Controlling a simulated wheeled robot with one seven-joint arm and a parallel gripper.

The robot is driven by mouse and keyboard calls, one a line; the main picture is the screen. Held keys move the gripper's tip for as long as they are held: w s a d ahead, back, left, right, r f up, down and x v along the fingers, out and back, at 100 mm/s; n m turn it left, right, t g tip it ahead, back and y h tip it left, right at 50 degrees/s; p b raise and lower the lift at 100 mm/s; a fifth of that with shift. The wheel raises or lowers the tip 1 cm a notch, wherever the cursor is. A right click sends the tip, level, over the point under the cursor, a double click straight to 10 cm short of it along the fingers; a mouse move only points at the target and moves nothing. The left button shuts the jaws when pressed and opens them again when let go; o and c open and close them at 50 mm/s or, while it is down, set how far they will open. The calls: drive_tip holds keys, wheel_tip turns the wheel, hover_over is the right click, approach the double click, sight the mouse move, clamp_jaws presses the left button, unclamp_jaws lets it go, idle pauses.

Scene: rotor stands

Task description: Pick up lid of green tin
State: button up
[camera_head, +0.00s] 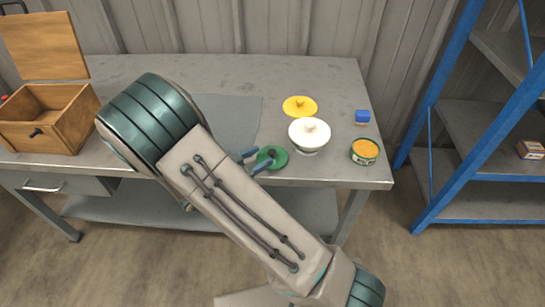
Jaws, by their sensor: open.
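The green lid (278,160) lies on the grey workbench near its front edge, right of my arm. The green tin (365,153) stands uncovered at the right end of the bench, with orange contents showing. My gripper (258,160) is open. Its blue fingers are at the left part of the green lid and overlap it in the picture. My arm hides the rest of the gripper, and I cannot tell whether the fingers touch the lid.
An open wooden box (70,101) is at the left. Blue-framed shelves (432,125) stand at the right. The bench's back is clear.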

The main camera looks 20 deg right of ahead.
sight(270, 152)
drive_tip(key=shift+x, duration=2.75)
clamp_jaws()
